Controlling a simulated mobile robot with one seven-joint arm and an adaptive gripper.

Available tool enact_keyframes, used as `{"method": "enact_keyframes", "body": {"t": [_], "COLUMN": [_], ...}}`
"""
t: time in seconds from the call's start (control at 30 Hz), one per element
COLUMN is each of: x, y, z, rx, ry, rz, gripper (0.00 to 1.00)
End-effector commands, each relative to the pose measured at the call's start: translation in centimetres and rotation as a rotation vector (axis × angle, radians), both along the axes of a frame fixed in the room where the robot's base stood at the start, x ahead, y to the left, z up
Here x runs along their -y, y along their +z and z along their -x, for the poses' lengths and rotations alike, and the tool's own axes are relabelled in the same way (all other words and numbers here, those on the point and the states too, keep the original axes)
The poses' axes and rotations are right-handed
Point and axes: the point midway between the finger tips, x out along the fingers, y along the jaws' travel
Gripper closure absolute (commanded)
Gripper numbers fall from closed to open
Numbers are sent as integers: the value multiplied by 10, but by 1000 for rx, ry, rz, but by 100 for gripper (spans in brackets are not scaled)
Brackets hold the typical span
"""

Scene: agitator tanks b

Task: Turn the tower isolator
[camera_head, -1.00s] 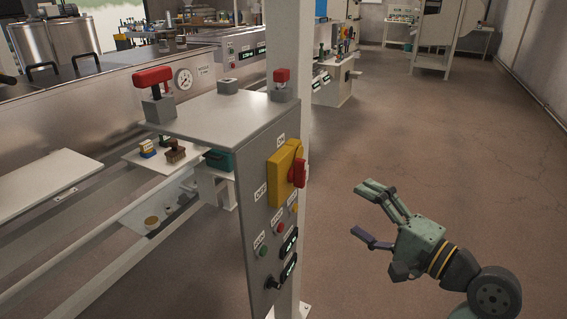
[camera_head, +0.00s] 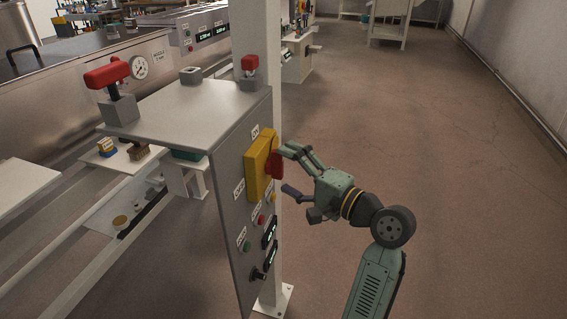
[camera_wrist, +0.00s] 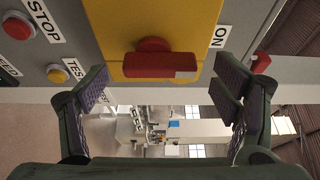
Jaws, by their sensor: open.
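The tower isolator is a yellow box (camera_head: 259,163) with a red handle (camera_head: 277,165), on the upper part of the grey panel face. In the wrist view the red handle (camera_wrist: 160,62) stands out from the yellow plate (camera_wrist: 118,22), with an ON label at its right. My gripper (camera_head: 286,170) is open at the right of the panel, its fingers pointing at the handle. In the wrist view my gripper (camera_wrist: 165,90) has its fingers spread to both sides of the handle, apart from it. In the head view the near finger hides none of the yellow box.
Below the isolator are a red button (camera_head: 262,219), a yellow button (camera_head: 271,198), a green button (camera_head: 247,246), displays and a black selector knob (camera_head: 257,273). A red-handled valve (camera_head: 107,75) stands on the panel's top. A white post (camera_head: 270,100) rises behind. The floor at right is clear.

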Motion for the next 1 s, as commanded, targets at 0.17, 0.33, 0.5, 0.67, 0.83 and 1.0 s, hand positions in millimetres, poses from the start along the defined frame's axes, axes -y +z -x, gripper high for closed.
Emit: {"method": "enact_keyframes", "body": {"t": [0.17,0.33,0.5,0.67,0.83,1.0], "x": [-12,-13,-13,-13,-13,-13], "y": [0,0,0,0,0,0], "z": [-9,-11,-11,-11,-11,-11], "rx": [0,1,1,1,1,1], "ry": [1,-1,-1,0,0,0], "rz": [0,0,1,1,1,1], "gripper": [18,18,20,31,42,54]}}
